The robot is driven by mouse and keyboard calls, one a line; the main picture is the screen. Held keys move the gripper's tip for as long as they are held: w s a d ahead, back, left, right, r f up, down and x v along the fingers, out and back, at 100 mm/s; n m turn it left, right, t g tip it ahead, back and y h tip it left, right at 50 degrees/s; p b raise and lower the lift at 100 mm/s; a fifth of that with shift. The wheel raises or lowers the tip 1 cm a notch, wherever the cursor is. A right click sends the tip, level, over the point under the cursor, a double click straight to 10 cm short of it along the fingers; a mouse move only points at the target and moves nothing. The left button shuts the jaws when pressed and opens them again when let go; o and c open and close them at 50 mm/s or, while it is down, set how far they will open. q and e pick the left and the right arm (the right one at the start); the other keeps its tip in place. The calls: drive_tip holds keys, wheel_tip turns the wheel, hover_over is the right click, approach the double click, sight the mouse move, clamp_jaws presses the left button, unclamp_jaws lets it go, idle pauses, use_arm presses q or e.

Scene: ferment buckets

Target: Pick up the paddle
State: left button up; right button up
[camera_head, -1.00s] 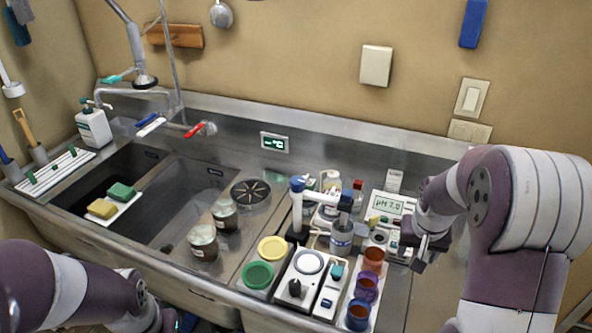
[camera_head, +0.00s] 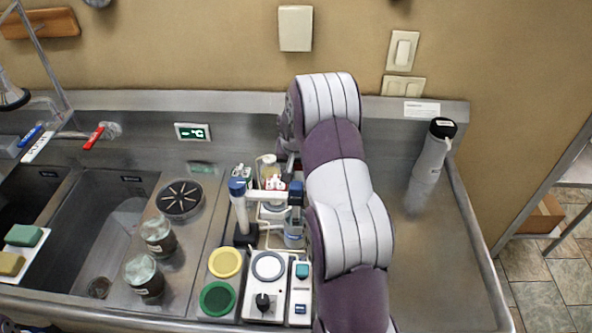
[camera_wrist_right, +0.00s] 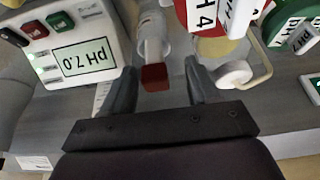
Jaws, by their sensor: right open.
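In the right wrist view, a thin white piece with a square red end (camera_wrist_right: 155,77) stands in a clear round container (camera_wrist_right: 150,28); it may be the paddle, but I cannot tell for sure. My right gripper (camera_wrist_right: 160,68) is open, with a finger on each side of the red end, and is apart from it. In the head view my right arm reaches to the back of the sink counter, and the arm hides most of the gripper and the things around it. My left gripper is not in view.
A pH meter reading 7.0 (camera_wrist_right: 85,57) is left of the fingers in the wrist view; a pH 4 bottle (camera_wrist_right: 205,14) is close by. In the head view, jars (camera_head: 146,277), a stirrer plate (camera_head: 265,300) and a blue-topped stand (camera_head: 240,205) crowd the counter.

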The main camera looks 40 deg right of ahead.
drive_tip(key=shift+d+f, duration=0.6)
drive_tip(key=shift+f, duration=0.1)
drive_tip(key=shift+a, duration=0.1)
drive_tip(key=shift+w+a, duration=0.1)
drive_tip(key=shift+w, duration=0.05)
drive_tip(key=c, duration=1)
